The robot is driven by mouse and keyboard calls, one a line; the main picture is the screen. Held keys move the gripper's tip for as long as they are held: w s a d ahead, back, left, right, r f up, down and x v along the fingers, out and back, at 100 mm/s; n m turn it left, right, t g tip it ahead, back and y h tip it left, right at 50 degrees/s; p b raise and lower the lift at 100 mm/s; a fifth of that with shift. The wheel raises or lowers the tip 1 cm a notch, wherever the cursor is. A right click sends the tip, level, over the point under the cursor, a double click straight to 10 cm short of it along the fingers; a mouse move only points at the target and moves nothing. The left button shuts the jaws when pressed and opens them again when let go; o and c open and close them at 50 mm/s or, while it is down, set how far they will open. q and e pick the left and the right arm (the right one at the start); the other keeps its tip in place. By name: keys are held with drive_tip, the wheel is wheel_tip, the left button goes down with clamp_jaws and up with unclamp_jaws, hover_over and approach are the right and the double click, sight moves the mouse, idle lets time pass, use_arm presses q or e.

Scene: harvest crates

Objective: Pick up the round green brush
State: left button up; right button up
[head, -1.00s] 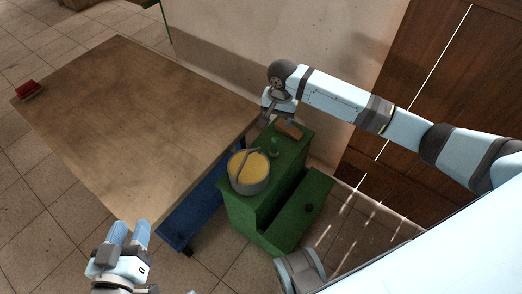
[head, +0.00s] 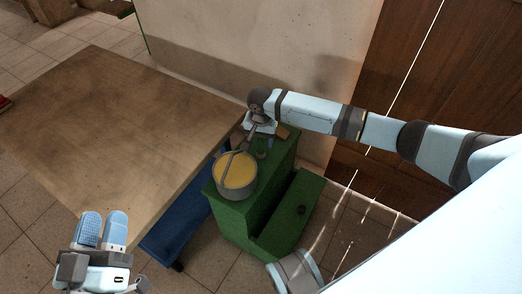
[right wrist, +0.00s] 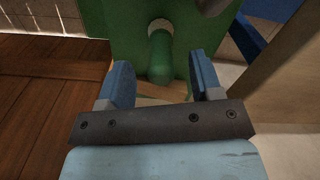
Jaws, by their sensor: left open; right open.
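The round green brush (head: 262,152) is on top of the green cabinet (head: 238,214), behind the pot. In the right wrist view it shows as a green rounded cylinder (right wrist: 160,58) with a pale end, beyond and between my right gripper's fingers. My right gripper (head: 259,132) is open and empty, close above the cabinet's back part. In its wrist view the two blue fingers (right wrist: 158,82) stand apart on either side of the brush; I cannot tell whether they touch it. My left gripper (head: 102,226) is open and empty, near the table's front edge.
A grey pot with yellow contents (head: 236,176) stands on the cabinet in front of the brush. A wooden block (head: 283,132) lies beside my right gripper. The cabinet's drawer (head: 298,208) stands open. The wooden table (head: 120,125) at left is mostly bare; a wall is behind.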

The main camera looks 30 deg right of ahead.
wheel_tip(320, 180, down, 2)
drive_tip(key=shift+f, duration=0.25)
use_arm(q)
drive_tip(key=shift+w+f+g, duration=0.1)
drive_tip(key=shift+f+g, duration=0.2)
drive_tip(key=shift+f, duration=0.6)
use_arm(e)
drive_tip(key=shift+r, duration=0.1)
drive_tip(key=c, duration=1)
drive_tip(key=shift+r, duration=0.65)
wheel_tip(320, 180, up, 5)
drive_tip(key=shift+f+p, duration=0.1)
drive_tip(key=shift+p, duration=1.15)
use_arm(q)
drive_tip(key=s+a+f+g+y+p, duration=0.1)
drive_tip(key=a+f+g+y+p, duration=0.2)
drive_tip(key=f, duration=0.3)
drive_tip(key=shift+a+f+y+p, duration=0.15)
drive_tip(key=shift+a+y+p, duration=0.25)
drive_tip(key=shift+p, duration=0.45)
use_arm(e)
wheel_tip(320, 180, up, 14)
